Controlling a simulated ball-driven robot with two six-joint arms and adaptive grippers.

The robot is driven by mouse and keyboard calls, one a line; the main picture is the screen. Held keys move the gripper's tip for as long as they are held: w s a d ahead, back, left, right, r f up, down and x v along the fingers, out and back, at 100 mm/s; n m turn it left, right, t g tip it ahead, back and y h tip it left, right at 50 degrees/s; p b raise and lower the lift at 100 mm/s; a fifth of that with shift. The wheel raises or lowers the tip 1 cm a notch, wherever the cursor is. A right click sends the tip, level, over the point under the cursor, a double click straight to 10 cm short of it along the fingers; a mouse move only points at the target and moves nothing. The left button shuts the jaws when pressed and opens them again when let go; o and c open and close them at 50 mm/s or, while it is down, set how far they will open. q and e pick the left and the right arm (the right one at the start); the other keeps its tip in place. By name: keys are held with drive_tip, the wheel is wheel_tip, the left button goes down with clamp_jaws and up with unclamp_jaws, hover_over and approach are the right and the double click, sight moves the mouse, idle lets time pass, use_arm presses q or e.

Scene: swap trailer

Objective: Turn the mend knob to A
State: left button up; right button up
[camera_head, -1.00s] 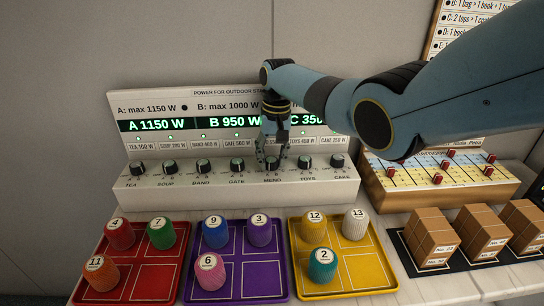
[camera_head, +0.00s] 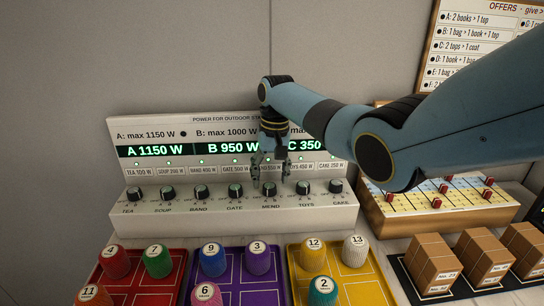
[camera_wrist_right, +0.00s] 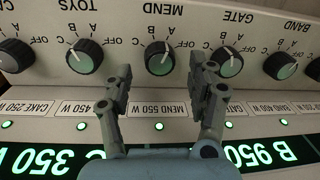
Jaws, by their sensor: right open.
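The mend knob (camera_head: 270,189) is a dark round knob with a pale green face on the sloped front of the white power panel (camera_head: 150,222). In the right wrist view, upside down, the mend knob (camera_wrist_right: 159,59) has a white pointer mark leaning up and right, towards the letter A. My right gripper (camera_head: 270,176) is open and empty, with its fingers just above and behind the knob. In the right wrist view its two fingers (camera_wrist_right: 160,76) stand either side of the knob, apart from it. My left gripper is not in view.
Toys knob (camera_head: 303,188) and gate knob (camera_head: 235,191) flank the mend knob closely. The display (camera_head: 165,151) reads A 1150 W, B 950 W and C 350. Red, purple and yellow trays (camera_head: 365,288) with numbered cylinders stand in front; boxes (camera_head: 432,255) stand at right.

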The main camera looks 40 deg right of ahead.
sight(273, 185)
wheel_tip(273, 185, up, 10)
drive_tip(key=shift+s+d+f, duration=0.2)
drive_tip(key=shift+d, duration=0.15)
idle(0.4)
